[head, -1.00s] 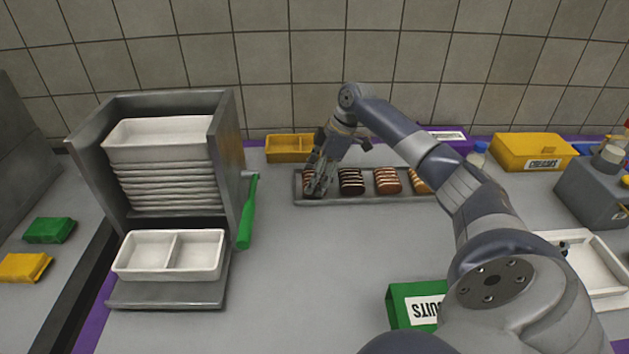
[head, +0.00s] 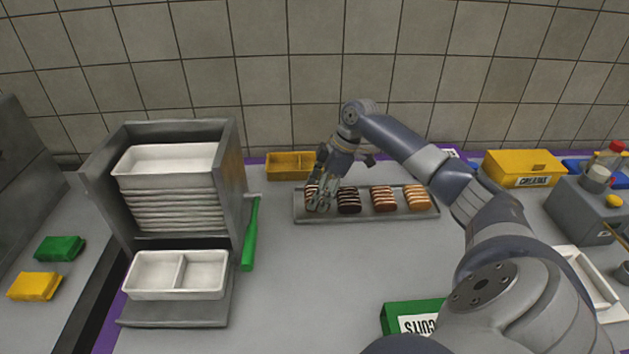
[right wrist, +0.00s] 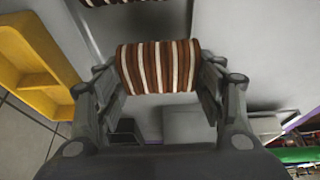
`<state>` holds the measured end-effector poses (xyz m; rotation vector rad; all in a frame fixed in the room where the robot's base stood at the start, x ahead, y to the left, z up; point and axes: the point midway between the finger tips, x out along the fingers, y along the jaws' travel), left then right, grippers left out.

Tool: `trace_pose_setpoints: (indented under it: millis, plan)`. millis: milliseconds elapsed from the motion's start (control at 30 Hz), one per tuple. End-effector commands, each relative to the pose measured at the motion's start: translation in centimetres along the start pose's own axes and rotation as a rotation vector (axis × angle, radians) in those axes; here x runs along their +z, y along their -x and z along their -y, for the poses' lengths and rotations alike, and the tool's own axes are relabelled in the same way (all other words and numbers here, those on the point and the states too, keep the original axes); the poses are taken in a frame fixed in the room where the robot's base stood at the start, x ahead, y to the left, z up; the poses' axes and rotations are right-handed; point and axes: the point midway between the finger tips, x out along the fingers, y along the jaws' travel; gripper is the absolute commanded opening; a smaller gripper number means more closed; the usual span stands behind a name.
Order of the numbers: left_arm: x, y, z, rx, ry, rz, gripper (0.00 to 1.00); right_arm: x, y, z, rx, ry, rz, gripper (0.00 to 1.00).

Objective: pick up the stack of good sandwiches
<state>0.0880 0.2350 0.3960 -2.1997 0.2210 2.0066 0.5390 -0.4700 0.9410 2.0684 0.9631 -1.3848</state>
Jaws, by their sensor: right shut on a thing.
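Several stacks of striped sandwiches stand in a row on a grey tray (head: 365,214). My right gripper (head: 319,197) is at the tray's left end, shut on the leftmost stack (head: 312,190). In the right wrist view this stack (right wrist: 158,66) is reddish brown with white stripes, and it lies between the two fingers. To its right on the tray stand a dark stack (head: 348,200), a brown one (head: 384,199) and an orange-tan one (head: 416,197). I cannot tell whether the held stack is clear of the tray. My left gripper is not in view.
A yellow divided tray (head: 290,166) sits just behind the grey tray. On the left, a rack (head: 240,190) holds stacked white trays, with a two-part white tray (head: 178,275) in front and a green-handled tool (head: 251,235) beside it. A green box (head: 400,315) stands at the front. The middle counter is clear.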

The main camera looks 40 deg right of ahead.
Motion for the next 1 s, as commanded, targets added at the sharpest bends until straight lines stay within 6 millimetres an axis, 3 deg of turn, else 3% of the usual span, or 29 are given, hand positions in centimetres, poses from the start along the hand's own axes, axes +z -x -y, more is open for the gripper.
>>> trace_pose_setpoints:
  millis: [667,1000]
  plan:
    - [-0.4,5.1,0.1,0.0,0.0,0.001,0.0,2.1,2.1,7.7,-0.003,0.001,0.004,0.39]
    - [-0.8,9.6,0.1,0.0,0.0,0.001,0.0,2.8,3.0,10.8,-0.003,-0.001,0.001,0.39]
